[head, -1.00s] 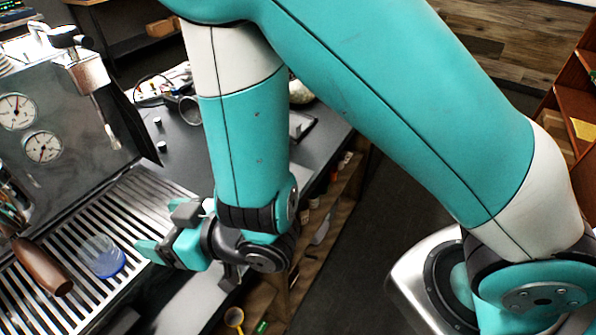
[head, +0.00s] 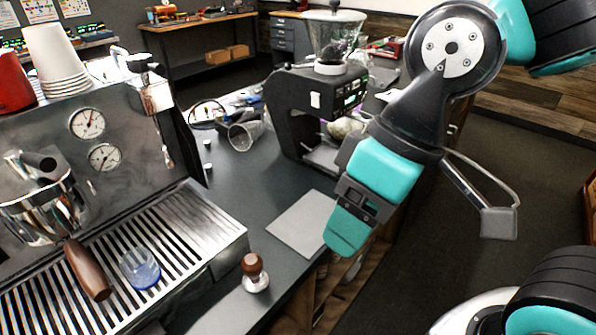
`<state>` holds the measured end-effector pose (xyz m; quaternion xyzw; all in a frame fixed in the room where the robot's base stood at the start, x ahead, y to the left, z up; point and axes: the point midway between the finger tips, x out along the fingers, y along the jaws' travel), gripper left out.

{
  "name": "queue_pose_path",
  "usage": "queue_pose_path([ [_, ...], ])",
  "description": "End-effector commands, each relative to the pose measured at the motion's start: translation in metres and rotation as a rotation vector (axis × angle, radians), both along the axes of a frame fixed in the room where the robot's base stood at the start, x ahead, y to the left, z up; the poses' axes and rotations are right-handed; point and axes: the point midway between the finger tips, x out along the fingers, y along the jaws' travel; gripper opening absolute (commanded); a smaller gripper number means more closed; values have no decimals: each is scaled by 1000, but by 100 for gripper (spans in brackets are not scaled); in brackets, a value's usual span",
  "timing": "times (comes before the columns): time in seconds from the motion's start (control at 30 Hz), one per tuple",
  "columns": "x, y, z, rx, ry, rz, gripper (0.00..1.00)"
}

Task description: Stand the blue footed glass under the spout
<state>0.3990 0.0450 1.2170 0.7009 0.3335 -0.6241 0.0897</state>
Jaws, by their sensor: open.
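The blue glass (head: 140,268) is clear with a blue tint and stands on the slatted drip tray (head: 200,222) of the espresso machine (head: 110,140). It is just right of the brown portafilter handle (head: 88,272), apart from it. The portafilter's metal head (head: 38,203) is at the left; its spout cannot be made out. My gripper (head: 348,232) is to the right of the glass, raised over the counter's right edge and well clear of the glass. It is seen nearly edge-on, open, with nothing between its fingers.
A brown-handled tamper (head: 255,272) stands on the counter right of the tray. A flat grey mat (head: 302,222) lies behind it. A grinder (head: 318,105) and a tipped metal cup (head: 243,135) are farther back. White cups (head: 60,62) are stacked on the machine.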

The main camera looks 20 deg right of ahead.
Motion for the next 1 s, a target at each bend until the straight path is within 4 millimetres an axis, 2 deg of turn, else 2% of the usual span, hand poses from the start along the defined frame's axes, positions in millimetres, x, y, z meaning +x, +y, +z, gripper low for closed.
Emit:
queue_pose_path([
  [0.03, 0, 0, 0, 0, 0, 0, 49],
  [0.2, 1, 1, -3, 4, 1, -7, 10],
  [0.23, 1, 2, -5, 9, 1, -19, 3],
  [0.27, 3, 4, -10, 17, 1, -37, 0],
  [0.37, 9, 13, -32, 74, 15, -158, 0],
  [0.47, 19, 32, -62, 187, 57, -365, 0],
  [0.53, 27, 48, -82, 292, 115, -532, 0],
  [0.67, 39, 74, -111, 501, 279, -831, 0],
  [0.87, 54, 106, -145, 817, 682, -1221, 0],
  [1.0, 62, 121, -162, 999, 1063, -1420, 0],
])
